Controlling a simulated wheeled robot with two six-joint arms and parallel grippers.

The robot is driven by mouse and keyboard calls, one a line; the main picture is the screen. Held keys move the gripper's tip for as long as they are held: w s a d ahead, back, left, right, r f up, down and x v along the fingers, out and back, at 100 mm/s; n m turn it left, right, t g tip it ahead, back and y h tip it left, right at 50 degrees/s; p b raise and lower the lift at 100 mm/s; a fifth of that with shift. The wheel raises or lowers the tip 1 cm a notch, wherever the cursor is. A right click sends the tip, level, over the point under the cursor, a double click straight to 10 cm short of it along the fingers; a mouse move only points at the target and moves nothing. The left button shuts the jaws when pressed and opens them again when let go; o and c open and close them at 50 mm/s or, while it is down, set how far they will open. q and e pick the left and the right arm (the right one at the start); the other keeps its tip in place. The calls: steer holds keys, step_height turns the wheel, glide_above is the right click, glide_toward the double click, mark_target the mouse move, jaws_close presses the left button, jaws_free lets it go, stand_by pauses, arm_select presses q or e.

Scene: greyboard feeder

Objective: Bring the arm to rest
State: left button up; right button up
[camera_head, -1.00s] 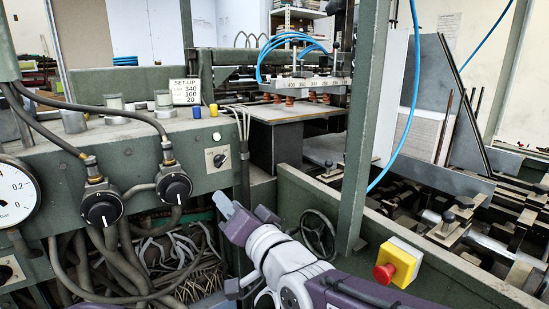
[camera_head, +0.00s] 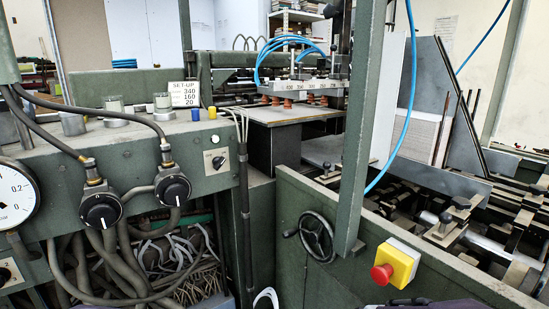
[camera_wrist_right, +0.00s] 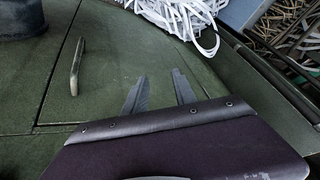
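My right gripper (camera_wrist_right: 159,88) shows in the right wrist view. Its two grey fingers stand apart with nothing between them, over a dark green surface (camera_wrist_right: 100,50). In the head view only small purple and white parts of my own body show at the bottom edge, and no gripper can be made out there. My left gripper is in neither view.
A green machine wall carries a handwheel (camera_head: 316,237) and a red stop button on a yellow box (camera_head: 396,263). A control panel with black knobs (camera_head: 101,209) and hoses stands left. In the wrist view, white strips (camera_wrist_right: 180,18) lie at the top and a metal handle (camera_wrist_right: 76,66) at left.

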steer(key=s+f+n+g+p, duration=0.1)
steer(key=s+f+n+g, duration=0.15)
steer(key=s, duration=0.35)
steer(key=s+f+n+g, duration=0.1)
steer(key=s+n+g, duration=0.15)
steer(key=s, duration=0.25)
step_height(320, 180, up, 23)
steer(key=m+p, duration=0.1)
steer(key=p, duration=2.2)
steer(key=shift+d, duration=0.15)
